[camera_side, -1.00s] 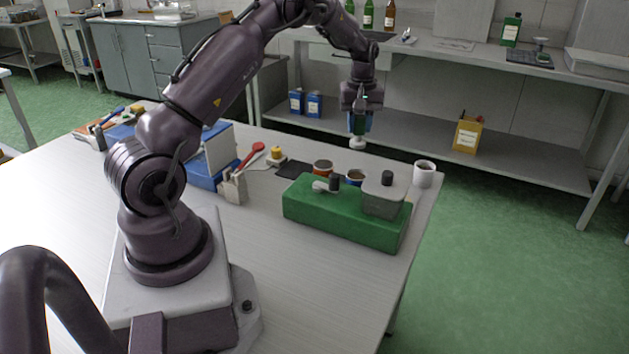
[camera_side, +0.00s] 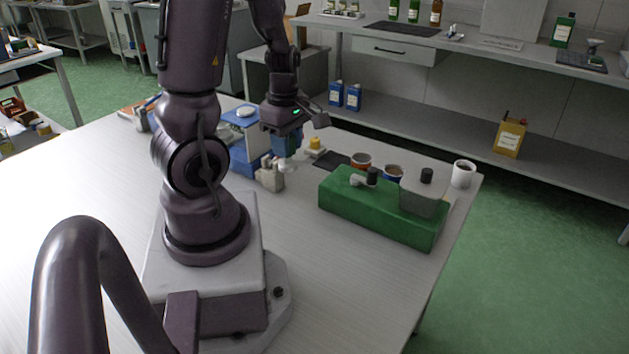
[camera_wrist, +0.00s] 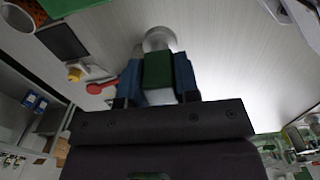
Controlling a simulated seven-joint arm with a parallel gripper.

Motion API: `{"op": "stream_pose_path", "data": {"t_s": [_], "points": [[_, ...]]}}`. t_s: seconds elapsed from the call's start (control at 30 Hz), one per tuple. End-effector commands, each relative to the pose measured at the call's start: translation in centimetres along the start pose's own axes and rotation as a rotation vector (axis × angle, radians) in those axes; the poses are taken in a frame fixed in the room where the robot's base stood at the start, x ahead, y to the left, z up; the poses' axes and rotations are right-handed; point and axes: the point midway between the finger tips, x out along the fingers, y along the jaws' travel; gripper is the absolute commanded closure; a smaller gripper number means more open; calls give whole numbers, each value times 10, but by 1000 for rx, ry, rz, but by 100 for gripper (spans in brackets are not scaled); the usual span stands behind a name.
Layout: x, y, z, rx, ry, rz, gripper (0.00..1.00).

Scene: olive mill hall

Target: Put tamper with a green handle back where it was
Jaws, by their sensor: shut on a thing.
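The tamper's green handle (camera_wrist: 158,70) is gripped between the two blue fingers of my gripper (camera_wrist: 157,80) in the wrist view. Its round, pale metal base (camera_wrist: 159,39) sticks out beyond the fingertips. In the side view, my gripper (camera_side: 287,150) holds the tamper with its base (camera_side: 288,168) pointing down, close by the beige block holder (camera_side: 270,177). The green handle is mostly hidden there by the fingers. I cannot tell whether the base is touching anything.
A black mat (camera_side: 331,160) lies right of my gripper, with a yellow-topped item (camera_side: 315,146) beside it. Two small cups (camera_side: 361,161) and a white mug (camera_side: 463,174) stand farther right, behind a green box (camera_side: 378,210). A blue scale-like box (camera_side: 242,150) stands left. The front tabletop is clear.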

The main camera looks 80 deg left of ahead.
Motion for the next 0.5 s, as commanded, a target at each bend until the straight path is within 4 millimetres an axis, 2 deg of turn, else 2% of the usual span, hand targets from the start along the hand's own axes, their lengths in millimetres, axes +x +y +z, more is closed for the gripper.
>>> {"op": "stream_pose_path", "data": {"t_s": [0.17,0.47,0.5], "points": [[9,24,-7,-37,4,0,100],[42,96,-24,-33,2,0,100],[52,101,-25,-32,2,-3,100]]}}
